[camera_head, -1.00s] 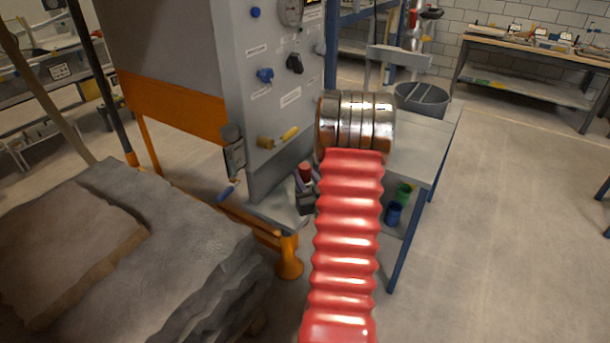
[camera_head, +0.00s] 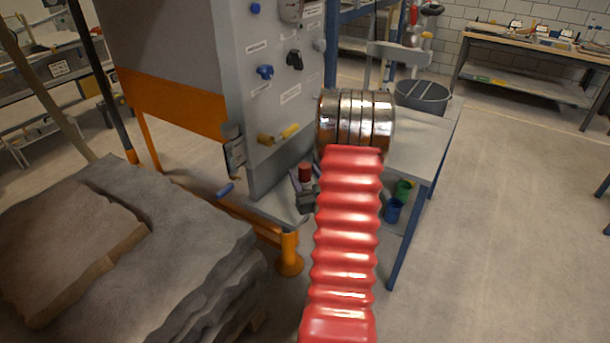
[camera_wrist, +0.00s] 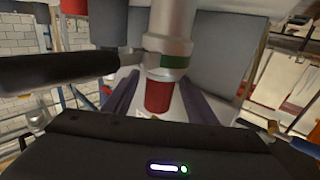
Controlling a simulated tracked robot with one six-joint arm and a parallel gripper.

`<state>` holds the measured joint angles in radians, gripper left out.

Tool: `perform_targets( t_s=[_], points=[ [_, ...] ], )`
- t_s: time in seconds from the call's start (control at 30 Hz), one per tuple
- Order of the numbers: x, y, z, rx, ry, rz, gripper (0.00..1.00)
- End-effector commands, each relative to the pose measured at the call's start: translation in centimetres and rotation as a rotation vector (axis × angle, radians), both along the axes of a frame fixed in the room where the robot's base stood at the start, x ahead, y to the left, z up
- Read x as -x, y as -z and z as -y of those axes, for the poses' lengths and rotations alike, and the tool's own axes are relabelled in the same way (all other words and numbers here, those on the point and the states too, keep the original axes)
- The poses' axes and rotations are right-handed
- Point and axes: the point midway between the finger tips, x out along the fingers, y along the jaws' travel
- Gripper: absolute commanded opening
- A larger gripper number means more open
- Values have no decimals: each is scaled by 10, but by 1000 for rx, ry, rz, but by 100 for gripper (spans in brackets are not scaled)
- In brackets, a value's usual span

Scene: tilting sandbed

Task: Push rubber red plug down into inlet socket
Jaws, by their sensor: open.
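The red plug (camera_head: 305,172) shows in the head view at the foot of the grey cabinet, just left of my red bellows arm. In the wrist view the red plug (camera_wrist: 158,97) lies between the two dark fingers of my gripper (camera_wrist: 158,85), with gaps on both sides. My gripper is open. A metal pipe fitting with a green band (camera_wrist: 172,61) meets the wide end of the plug in the wrist view. I take it for the inlet socket, but cannot tell how deep the plug sits. In the head view my arm hides part of this area.
The grey panel (camera_head: 240,90) with knobs and a yellow handle (camera_head: 279,133) rises close behind. An orange leg (camera_head: 289,255) and the rough sandbed (camera_head: 70,215) lie to the left. A grey table (camera_head: 415,150) stands right.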

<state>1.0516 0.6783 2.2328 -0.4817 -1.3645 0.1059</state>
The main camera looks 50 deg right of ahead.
Motion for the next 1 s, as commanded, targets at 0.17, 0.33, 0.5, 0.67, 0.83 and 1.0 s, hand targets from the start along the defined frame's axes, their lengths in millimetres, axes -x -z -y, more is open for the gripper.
perform_targets(
  t_s=[0.17, 0.33, 0.5, 0.67, 0.83, 1.0],
  points=[
    [5, 0, -3, -1, 1, -1, 52],
    [21, 1, -13, -2, 2, -1, 52],
    [45, 0, -28, -1, 2, 0, 52],
    [68, 1, -43, -1, 3, 0, 52],
    [93, 1, -59, -1, 4, -1, 52],
    [109, 1, -71, 0, 2, 0, 52]
  ],
)
